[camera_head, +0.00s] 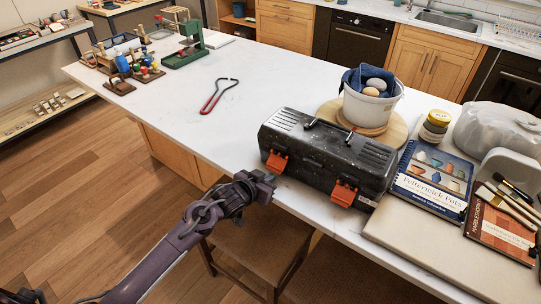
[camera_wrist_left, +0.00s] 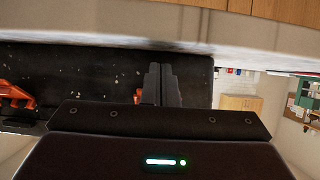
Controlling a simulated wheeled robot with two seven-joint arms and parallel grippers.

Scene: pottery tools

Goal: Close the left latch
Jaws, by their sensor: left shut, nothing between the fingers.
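A black speckled toolbox (camera_head: 325,150) stands on the white worktop with its lid down. Its left orange latch (camera_head: 277,162) and right orange latch (camera_head: 343,193) are on its front face. My left gripper (camera_head: 264,182) is shut and empty, just in front of and below the left latch; I cannot tell whether they touch. In the left wrist view, the shut fingers (camera_wrist_left: 162,84) lie over the toolbox front and hide most of the left latch (camera_wrist_left: 138,96). The right latch (camera_wrist_left: 15,98) shows at the left edge there. My right gripper is not in view.
A bucket (camera_head: 371,100) with eggs and a blue cloth stands on a round board behind the toolbox. A blue notebook (camera_head: 432,180) lies to the right. Red-handled tongs (camera_head: 217,95) lie on clear worktop to the left. A stool (camera_head: 258,245) stands below the front edge.

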